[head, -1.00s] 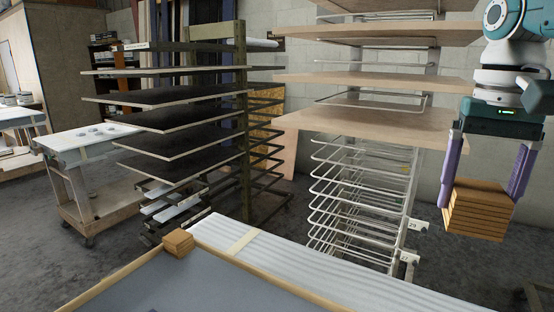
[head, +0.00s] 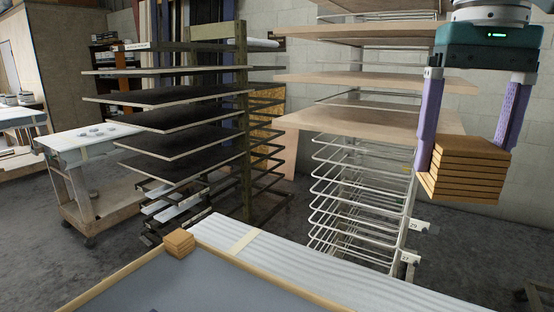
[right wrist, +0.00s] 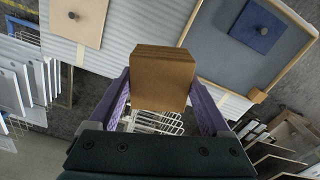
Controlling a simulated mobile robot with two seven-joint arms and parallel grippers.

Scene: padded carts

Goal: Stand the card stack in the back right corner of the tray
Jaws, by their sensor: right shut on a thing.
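My right gripper (head: 470,140) is shut on the card stack (head: 468,170), a brown block of several layers, held in the air at the right of the head view. In the right wrist view the card stack (right wrist: 162,80) sits between the two purple fingers. The tray (head: 265,287), grey with a pale wooden rim, is at the bottom of the head view, only partly in frame. In the right wrist view the tray (right wrist: 215,62) is at the upper right, apart from the held stack. My left gripper is not in view.
A white padded surface (head: 310,265) lies beside the tray. A blue square with a knob (right wrist: 256,28) lies in the tray. A wire rack (head: 360,190) with boards stands behind.

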